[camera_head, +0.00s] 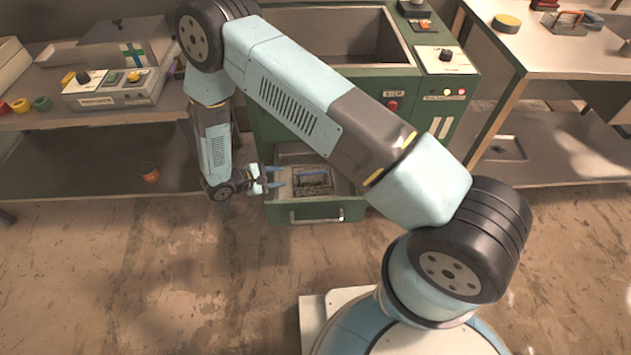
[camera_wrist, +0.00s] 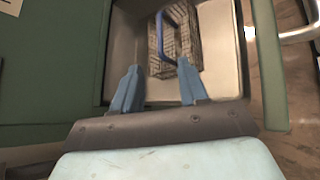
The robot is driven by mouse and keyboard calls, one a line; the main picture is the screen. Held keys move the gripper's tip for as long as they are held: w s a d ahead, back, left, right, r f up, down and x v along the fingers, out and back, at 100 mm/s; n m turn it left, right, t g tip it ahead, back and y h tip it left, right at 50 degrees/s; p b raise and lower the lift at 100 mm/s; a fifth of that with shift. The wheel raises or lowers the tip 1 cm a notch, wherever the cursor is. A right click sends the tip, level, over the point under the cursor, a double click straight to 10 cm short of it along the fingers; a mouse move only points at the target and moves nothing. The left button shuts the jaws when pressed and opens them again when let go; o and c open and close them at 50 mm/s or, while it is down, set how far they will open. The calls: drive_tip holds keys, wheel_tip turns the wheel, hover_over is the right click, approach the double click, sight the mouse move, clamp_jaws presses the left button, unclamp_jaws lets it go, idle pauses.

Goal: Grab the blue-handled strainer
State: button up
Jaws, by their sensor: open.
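The strainer (camera_wrist: 187,52) is a dark wire-mesh basket with a blue handle (camera_wrist: 160,36). It lies inside an open green drawer. In the head view the strainer (camera_head: 312,182) sits in the drawer (camera_head: 352,209), with the blue handle along its top. My gripper (camera_head: 275,177) is at the drawer's left side, pointing right toward the strainer. In the wrist view my gripper (camera_wrist: 158,84) has its two blue fingers spread apart with nothing between the tips. The fingertips are close to the strainer's near end, and the handle is just beyond them. Touching cannot be told.
The green cabinet (camera_head: 462,90) stands above the drawer, with an open basin and a control panel. The drawer's metal handle (camera_head: 316,217) faces the floor side. Workbenches stand left and right. An orange cup-like object (camera_head: 150,173) is on the left lower shelf. The floor in front is clear.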

sight(311, 173)
drive_tip(key=x, duration=1.3)
drive_tip(key=shift+d, duration=0.4)
clamp_jaws()
